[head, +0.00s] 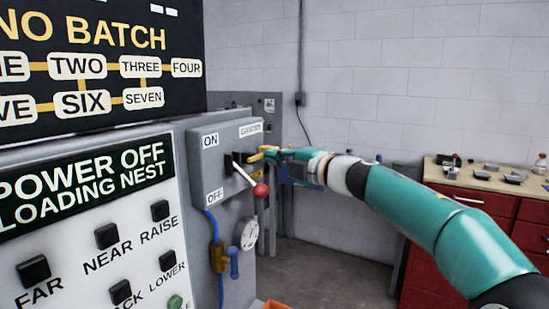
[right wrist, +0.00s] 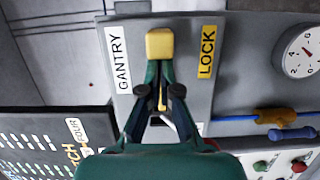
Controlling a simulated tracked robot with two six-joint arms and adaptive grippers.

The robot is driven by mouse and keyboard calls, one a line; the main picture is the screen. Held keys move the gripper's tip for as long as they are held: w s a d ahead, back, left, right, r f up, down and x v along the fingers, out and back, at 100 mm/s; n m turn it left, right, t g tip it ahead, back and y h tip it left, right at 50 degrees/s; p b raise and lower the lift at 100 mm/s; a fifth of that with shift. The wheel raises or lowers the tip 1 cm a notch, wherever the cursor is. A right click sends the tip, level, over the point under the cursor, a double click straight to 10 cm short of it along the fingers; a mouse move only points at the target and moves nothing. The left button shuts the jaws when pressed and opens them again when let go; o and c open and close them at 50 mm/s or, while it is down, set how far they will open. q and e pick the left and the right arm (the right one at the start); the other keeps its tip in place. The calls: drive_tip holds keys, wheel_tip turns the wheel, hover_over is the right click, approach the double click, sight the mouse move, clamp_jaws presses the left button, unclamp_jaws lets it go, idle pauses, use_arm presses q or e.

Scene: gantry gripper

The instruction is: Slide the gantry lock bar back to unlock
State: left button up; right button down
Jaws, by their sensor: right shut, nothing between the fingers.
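The yellow lock bar (head: 264,153) is on the side of the grey switch box, beside the GANTRY label (head: 251,129). In the right wrist view its yellow end block (right wrist: 160,43) lies between the GANTRY label (right wrist: 118,60) and the yellow LOCK label (right wrist: 207,52). My right gripper (head: 281,154) reaches in from the right, close to the bar. Its teal fingers (right wrist: 158,72) are shut and empty, just below the yellow block in the right wrist view; I cannot tell whether they touch it. Parts of the bar are hidden by the fingers. My left gripper is not in view.
A red-knobbed lever (head: 261,190) sticks out of the box front, between ON and OFF, close below my right gripper. A round gauge (head: 250,235) and a blue-handled valve (head: 233,263) are lower. A red drawer bench (head: 479,196) stands right; the floor between is clear.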

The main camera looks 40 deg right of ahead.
drive_tip(key=s+a+b, duration=0.1)
drive_tip(key=s+a, duration=0.2)
drive_tip(key=s, duration=0.8)
drive_tip(key=shift+b, duration=0.35)
drive_tip(key=shift+s+f, duration=0.1)
drive_tip(key=shift+f, duration=0.05)
